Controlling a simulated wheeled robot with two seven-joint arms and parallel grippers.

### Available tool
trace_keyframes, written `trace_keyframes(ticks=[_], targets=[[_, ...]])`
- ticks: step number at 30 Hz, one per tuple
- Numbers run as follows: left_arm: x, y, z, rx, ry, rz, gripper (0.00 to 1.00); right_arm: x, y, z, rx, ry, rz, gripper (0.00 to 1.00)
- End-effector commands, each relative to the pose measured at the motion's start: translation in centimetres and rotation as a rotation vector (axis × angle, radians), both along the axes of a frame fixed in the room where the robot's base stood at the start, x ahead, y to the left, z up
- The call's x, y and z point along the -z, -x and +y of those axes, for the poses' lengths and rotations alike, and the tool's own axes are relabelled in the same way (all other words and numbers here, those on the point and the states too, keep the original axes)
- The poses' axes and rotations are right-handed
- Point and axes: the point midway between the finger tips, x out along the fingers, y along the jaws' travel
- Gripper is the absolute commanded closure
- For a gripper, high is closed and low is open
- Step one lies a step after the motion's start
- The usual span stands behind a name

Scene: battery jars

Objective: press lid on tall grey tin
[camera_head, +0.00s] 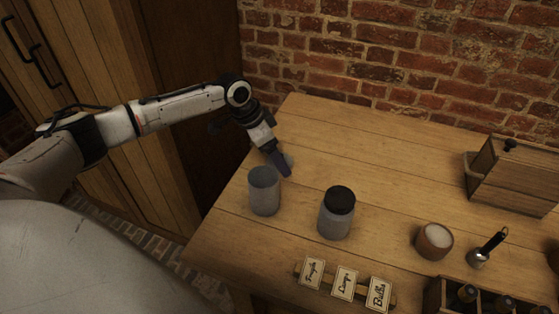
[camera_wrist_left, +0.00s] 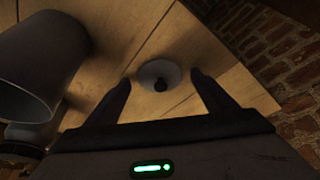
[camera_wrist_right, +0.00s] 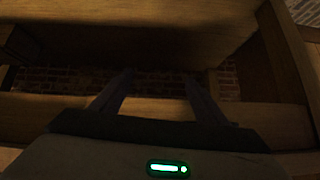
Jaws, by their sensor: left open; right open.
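A grey tin (camera_head: 264,192) stands upright near the table's left edge; it also shows large at the left of the left wrist view (camera_wrist_left: 38,62). My right gripper (camera_wrist_right: 158,82) is open and empty, seen only in the right wrist view.
A grey jar with a black top (camera_head: 336,213) stands right of the tin. Label cards (camera_head: 344,283) line the front edge. A white-filled bowl (camera_head: 434,241), a black-handled tool (camera_head: 486,250) and a wooden box (camera_head: 515,178) are right. The back middle is clear.

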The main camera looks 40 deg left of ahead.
Motion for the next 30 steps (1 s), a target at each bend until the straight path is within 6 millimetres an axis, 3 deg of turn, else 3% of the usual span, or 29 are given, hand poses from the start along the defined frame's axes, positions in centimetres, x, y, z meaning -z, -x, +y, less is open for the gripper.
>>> trace_keyframes(ticks=[11, 19, 26, 30], targets=[[0.4, -0.1, -0.1, 0.0, -0.001, 0.0, 0.22, 0.0, 0.1, 0.0, 0.0, 0.0, 0.001, 0.32], [0.3, -0.1, -0.1, 0.0, -0.001, 0.0, 0.65, 0.0, 0.1, 0.0, 0.0, 0.0, 0.001, 0.32], [0.3, -0.1, -0.1, 0.0, 0.0, -0.001, 0.66, 0.0, 0.1, 0.0, 0.0, 0.0, 0.001, 0.32], [-0.8, -0.2, 0.0, 0.0, 0.0, -0.002, 0.66, 0.0, 0.1, 0.0, 0.0, 0.0, 0.001, 0.32]])
